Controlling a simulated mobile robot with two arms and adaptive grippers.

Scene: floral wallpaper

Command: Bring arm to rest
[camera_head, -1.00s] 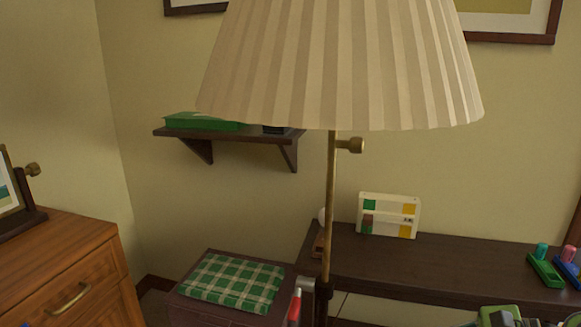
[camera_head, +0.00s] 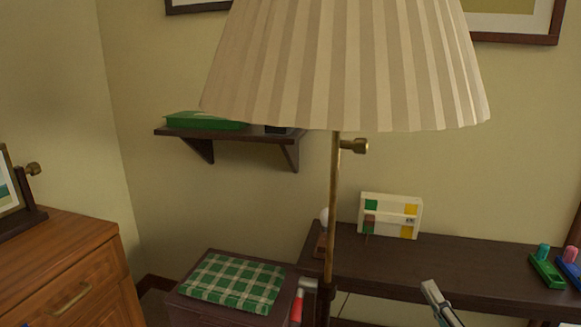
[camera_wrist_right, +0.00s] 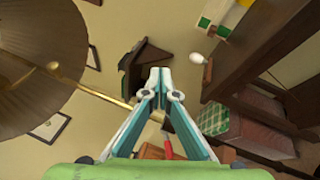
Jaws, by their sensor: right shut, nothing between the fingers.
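My right gripper (camera_head: 431,289) rises from the bottom of the head view, right of the lamp pole and in front of the dark table. In the right wrist view its two teal and grey fingers meet at the tips (camera_wrist_right: 160,73), with nothing between them. The green palm of the gripper fills the bottom of that view. My left gripper is in neither view.
A floor lamp with a pleated shade (camera_head: 345,65) and brass pole (camera_head: 331,205) stands close in front. Behind it are a dark table (camera_head: 450,265), a checked cushion (camera_head: 233,283) and a wall shelf (camera_head: 228,133). A wooden dresser (camera_head: 70,265) is at left.

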